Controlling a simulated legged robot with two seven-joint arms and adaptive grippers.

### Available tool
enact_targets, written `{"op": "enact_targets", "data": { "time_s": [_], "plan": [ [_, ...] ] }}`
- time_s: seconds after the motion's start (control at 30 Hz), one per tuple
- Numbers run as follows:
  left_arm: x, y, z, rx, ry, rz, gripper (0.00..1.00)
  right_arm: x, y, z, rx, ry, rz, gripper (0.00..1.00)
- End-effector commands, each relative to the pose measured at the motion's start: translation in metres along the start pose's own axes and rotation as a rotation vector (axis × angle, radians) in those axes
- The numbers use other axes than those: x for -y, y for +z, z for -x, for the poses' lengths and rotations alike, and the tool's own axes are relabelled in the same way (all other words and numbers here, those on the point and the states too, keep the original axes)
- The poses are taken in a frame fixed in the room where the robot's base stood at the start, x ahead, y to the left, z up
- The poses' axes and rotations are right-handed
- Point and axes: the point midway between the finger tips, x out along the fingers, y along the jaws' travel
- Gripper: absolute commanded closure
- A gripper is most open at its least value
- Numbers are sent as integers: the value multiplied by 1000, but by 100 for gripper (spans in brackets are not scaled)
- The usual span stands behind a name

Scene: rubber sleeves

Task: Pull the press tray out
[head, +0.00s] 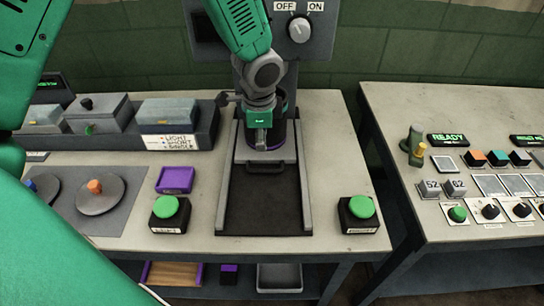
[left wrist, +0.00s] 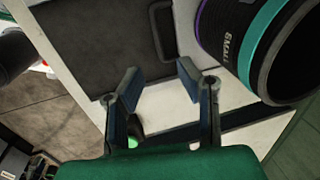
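The press tray (head: 242,155) is a grey plate under the press head, between two rails. Its dark handle (head: 265,168) is at its front edge, and also shows in the left wrist view (left wrist: 162,30). The dark slide bed (head: 264,208) in front is empty. My left gripper (head: 258,118) is in front of the press head, above the tray and handle. In the left wrist view its fingers (left wrist: 159,74) are apart with nothing between them, and the handle lies beyond the tips, not touched. My right gripper is not in view.
The press cylinder (left wrist: 255,40), marked SMALL, is close to the right of my left fingers in the wrist view. Green buttons (head: 169,207) (head: 361,207) flank the slide. A purple tray (head: 175,180) and lidded bins (head: 98,112) are left; a second table (head: 450,110) with controls is right.

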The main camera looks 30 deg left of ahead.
Motion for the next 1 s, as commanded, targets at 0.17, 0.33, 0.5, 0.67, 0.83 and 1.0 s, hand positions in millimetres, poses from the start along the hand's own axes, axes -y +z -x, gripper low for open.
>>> {"op": "enact_targets", "data": {
  "time_s": [0.17, 0.33, 0.5, 0.67, 0.83, 1.0],
  "plan": [
    [-1, 1, -22, 4, 5, 0, 69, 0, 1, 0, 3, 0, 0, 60],
    [0, 0, -60, 5, 8, 0, 69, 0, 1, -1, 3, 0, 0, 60],
    [1, 1, -97, 4, 7, 0, 69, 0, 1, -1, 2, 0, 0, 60],
    [0, 0, -121, 2, 5, 1, 69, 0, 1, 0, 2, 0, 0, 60],
    [0, 0, -135, 1, 4, 1, 69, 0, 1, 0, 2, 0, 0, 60],
    [1, -1, -139, 1, 3, 1, 69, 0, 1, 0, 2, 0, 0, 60]
  ]
}}
